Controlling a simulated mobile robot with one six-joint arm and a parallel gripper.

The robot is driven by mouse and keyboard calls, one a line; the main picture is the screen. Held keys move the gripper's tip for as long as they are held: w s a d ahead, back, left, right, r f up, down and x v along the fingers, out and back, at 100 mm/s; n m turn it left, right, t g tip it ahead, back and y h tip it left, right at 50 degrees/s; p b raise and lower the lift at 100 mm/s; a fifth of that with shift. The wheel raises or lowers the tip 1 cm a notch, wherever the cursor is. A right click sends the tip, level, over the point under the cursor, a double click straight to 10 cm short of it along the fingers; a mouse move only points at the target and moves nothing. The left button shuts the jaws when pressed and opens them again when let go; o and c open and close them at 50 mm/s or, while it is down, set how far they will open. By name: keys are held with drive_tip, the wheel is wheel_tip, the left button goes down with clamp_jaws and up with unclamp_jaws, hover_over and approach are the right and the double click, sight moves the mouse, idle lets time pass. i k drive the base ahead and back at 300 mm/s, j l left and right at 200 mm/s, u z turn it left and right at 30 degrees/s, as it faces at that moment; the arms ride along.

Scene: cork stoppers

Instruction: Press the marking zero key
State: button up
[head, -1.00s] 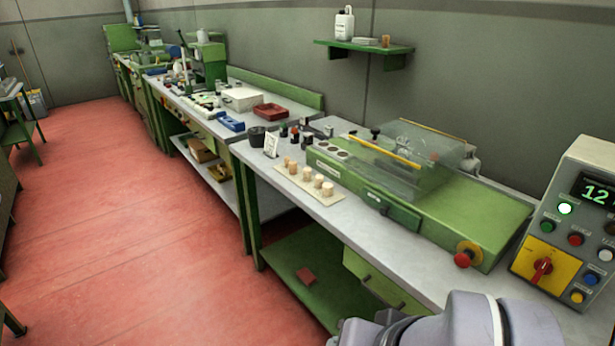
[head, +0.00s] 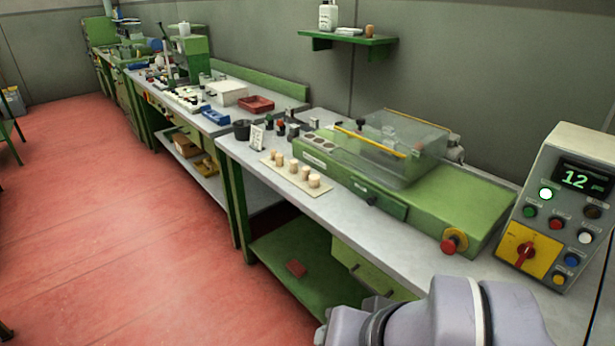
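A grey control box (head: 535,180) stands at the right end of the bench in the head view. Its display (head: 584,179) reads 12 in green, with a small mark after it. Below are a bright lit lamp (head: 546,194), a dark round knob or button (head: 593,212), and green (head: 530,211), red (head: 556,223), white (head: 585,237), blue (head: 572,258) and yellow (head: 559,279) buttons. A red rotary switch (head: 526,251) sits on a yellow plate. The labels are too small to read, so I cannot tell which key is marking zero. My gripper is out of view; only my arm links show at the bottom.
A green machine (head: 440,200) with a clear cover and a red knob (head: 453,241) lies left of the box on the grey bench (head: 350,225). Cork stoppers (head: 296,171) stand on a pale board. A green wall shelf (head: 350,40) hangs behind. The red floor (head: 120,220) at left is open.

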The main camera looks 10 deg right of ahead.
sight(586, 237)
drive_tip(key=z, duration=1.9)
